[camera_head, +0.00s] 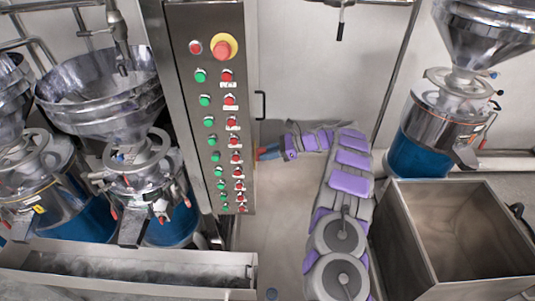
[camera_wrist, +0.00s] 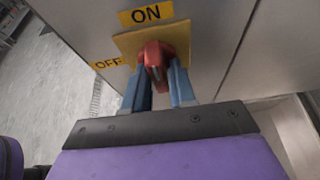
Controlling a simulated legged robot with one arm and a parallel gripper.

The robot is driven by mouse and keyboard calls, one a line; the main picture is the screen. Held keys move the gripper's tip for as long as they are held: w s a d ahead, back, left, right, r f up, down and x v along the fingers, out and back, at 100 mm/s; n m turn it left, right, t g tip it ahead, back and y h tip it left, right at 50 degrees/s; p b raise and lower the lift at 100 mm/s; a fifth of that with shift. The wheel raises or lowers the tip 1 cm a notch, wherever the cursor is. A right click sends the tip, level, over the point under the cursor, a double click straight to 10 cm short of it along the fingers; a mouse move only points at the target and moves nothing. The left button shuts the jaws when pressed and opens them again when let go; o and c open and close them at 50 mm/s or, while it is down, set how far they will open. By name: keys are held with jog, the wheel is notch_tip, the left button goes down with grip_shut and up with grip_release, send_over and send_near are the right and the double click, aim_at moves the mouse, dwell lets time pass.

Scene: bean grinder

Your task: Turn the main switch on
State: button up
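The main switch (camera_wrist: 155,62) is a red rotary handle on a yellow square plate (camera_wrist: 127,45). A yellow ON label (camera_wrist: 146,14) is above it and a yellow OFF label (camera_wrist: 107,63) is at its left. The handle lies roughly upright in the picture, in line with the ON label. My gripper (camera_wrist: 160,80) has its two blue fingers on either side of the handle, seemingly touching it. In the head view my gripper (camera_head: 267,153) is at the right side of the control cabinet (camera_head: 178,110); the switch itself is hidden there.
The cabinet front carries green and red buttons and a red emergency stop (camera_head: 222,50) on yellow. A black handle (camera_head: 260,105) sticks out at its right edge. Grinders (camera_head: 130,170) stand left, another (camera_head: 430,120) right. An open metal bin (camera_head: 455,230) is at the lower right.

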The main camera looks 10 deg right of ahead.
jog(key=o, duration=0.3)
jog(key=shift+w, duration=0.1)
jog(key=shift+d, duration=0.1)
jog(key=b+v, duration=0.1)
jog(key=v, duration=1.6)
jog(key=shift+d+b, duration=0.25)
jog(key=shift+b, duration=0.15)
jog(key=shift+r, duration=0.1)
